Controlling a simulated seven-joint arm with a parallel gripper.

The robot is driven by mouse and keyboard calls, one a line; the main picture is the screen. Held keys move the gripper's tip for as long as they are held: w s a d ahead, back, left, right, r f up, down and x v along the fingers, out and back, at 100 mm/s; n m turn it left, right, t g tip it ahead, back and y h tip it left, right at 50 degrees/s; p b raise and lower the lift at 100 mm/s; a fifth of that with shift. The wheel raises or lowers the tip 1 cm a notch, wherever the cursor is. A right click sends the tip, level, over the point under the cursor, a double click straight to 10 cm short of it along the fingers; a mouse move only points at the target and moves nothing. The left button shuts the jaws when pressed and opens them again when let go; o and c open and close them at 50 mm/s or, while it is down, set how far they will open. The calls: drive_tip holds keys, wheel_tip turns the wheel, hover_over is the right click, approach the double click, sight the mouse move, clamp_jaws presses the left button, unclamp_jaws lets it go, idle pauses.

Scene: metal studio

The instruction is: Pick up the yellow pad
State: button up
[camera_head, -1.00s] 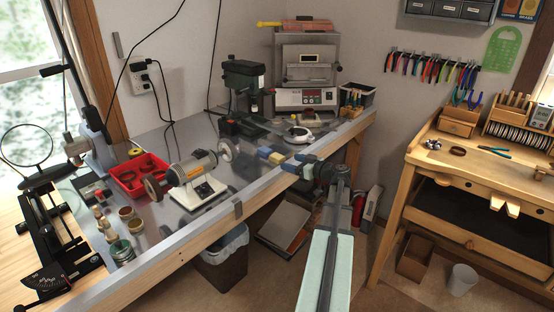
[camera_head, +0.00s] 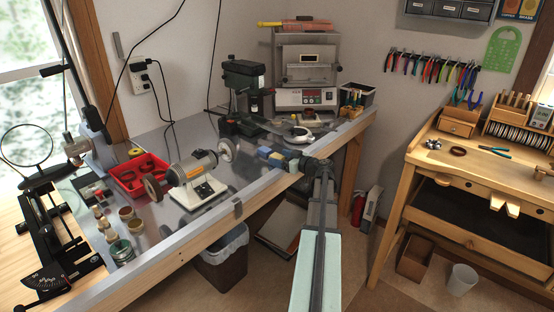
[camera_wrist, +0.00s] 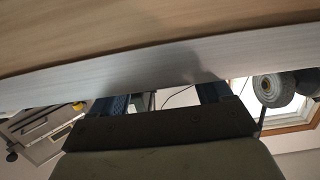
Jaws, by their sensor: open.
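A small pale yellow block (camera_head: 291,166), which looks like the yellow pad, lies at the front edge of the metal bench, at the right end of a short row with bluish blocks (camera_head: 264,152). My gripper (camera_head: 302,163) is at the bench edge, just right of this row. Its dark fingers overlap the row's right end in the head view, so I cannot tell whether they touch the pad. In the wrist view my gripper (camera_wrist: 158,96) has its fingers wide apart with nothing visible between them. The pad cannot be made out there.
The bench's pale edge strip (camera_wrist: 60,78) crosses close in front of my fingers in the wrist view. A bench grinder (camera_head: 196,178) stands left of the row. A small furnace (camera_head: 306,75) and a green drill press (camera_head: 243,85) stand behind. A bin (camera_head: 222,262) is below.

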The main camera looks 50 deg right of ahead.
drive_tip(key=shift+c, duration=0.4)
drive_tip(key=c, duration=1)
drive_tip(key=shift+o, duration=0.2)
drive_tip(key=shift+r, duration=0.15)
